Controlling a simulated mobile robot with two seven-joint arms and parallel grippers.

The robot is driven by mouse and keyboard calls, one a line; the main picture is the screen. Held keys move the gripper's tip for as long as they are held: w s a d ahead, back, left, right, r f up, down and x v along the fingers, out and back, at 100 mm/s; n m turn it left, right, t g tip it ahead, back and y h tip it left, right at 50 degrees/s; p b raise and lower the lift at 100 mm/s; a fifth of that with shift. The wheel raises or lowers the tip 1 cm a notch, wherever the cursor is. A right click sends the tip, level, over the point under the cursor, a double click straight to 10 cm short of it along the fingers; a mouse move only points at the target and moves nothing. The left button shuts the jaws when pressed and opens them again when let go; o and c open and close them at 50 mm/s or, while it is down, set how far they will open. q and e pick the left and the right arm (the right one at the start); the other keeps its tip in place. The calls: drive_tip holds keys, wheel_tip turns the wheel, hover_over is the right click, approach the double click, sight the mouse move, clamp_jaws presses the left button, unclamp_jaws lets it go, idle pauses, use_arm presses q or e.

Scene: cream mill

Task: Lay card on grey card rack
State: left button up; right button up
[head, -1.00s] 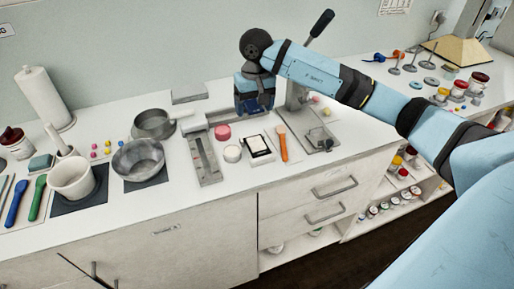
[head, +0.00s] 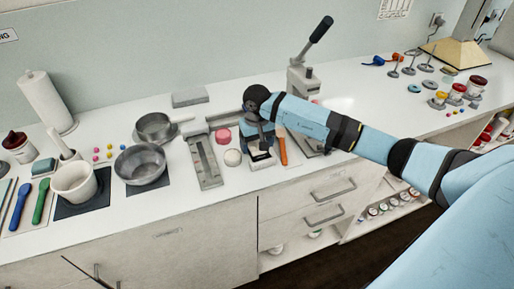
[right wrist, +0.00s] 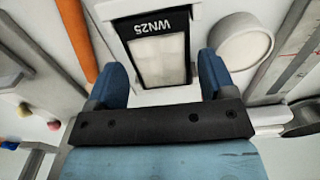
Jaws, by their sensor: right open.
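The card, a pale rectangle with a black band marked WN25, lies flat on a white base in the right wrist view (right wrist: 158,62). My right gripper (right wrist: 162,78) is open, its blue fingers on either side of the card's near end, with nothing held. In the head view my right gripper (head: 261,150) is low over the counter and hides most of the card. A low grey block (head: 190,98) lies at the back near the wall and may be the grey card rack; I cannot tell for sure. My left gripper is not in view.
An orange-handled spatula (head: 283,150) lies close right of the gripper. A lever press (head: 302,75) stands behind right. Metal bowls (head: 141,164) are farther left.

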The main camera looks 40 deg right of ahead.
drive_tip(key=shift+f, duration=0.4)
drive_tip(key=shift+c, duration=0.2)
drive_tip(key=c, duration=0.7)
drive_tip(key=shift+r, duration=0.1)
